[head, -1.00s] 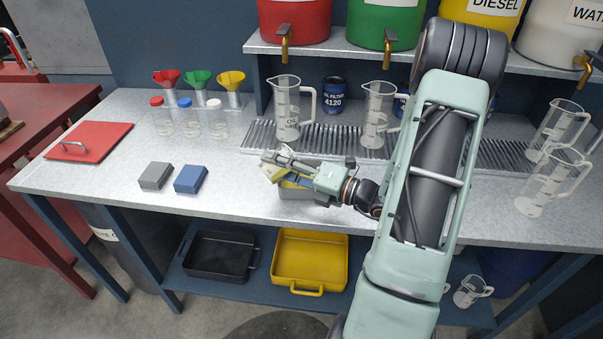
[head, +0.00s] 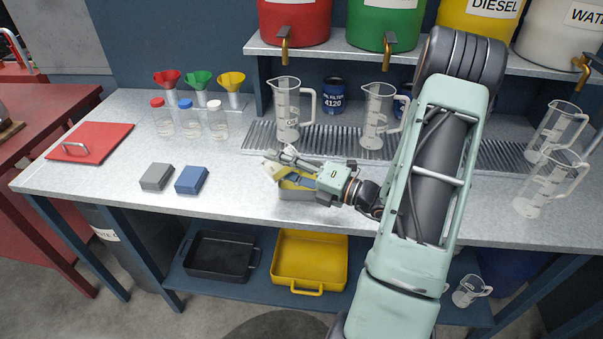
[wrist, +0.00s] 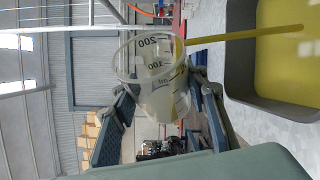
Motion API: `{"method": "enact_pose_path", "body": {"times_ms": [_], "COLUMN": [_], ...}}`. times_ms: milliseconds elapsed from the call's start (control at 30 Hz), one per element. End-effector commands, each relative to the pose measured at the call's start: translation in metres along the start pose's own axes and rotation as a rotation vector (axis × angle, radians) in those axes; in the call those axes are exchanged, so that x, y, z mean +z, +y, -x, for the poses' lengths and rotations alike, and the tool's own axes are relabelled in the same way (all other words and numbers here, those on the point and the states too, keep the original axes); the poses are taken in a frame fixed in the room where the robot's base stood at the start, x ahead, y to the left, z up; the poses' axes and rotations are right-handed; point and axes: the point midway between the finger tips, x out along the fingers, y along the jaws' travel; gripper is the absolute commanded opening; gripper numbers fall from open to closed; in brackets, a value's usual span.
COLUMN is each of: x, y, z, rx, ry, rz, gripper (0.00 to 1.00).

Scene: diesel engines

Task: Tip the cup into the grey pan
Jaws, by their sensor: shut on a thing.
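The clear measuring cup (wrist: 155,75), marked 100 and 200, is tilted between the fingers of my gripper (wrist: 160,120). A little yellow liquid shows inside it, and a thin yellow stream runs from its rim. The grey pan (wrist: 240,95) stands on the bench and holds a pool of yellow liquid where the stream lands. In the head view my gripper (head: 285,160) is shut on the cup above the pan (head: 296,194). The gripper and wrist hide much of the cup and pan there.
Grey (head: 156,177) and blue (head: 191,180) blocks lie left of the pan. Clear jugs (head: 287,110) (head: 375,115) stand behind on the drain grating. Capped bottles (head: 190,125) and a red lid (head: 90,142) are farther left. The bench front near the blocks is clear.

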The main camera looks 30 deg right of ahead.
Motion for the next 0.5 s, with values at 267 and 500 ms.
{"method": "enact_pose_path", "body": {"times_ms": [267,500], "x": [0.0028,0.005], "y": [0.0016,0.0022], "z": [0.0009,0.0018], "rx": [0.011,0.02], "ry": [-0.004,-0.007], "rz": [-0.024,-0.046], "gripper": [0.09,0.09]}}
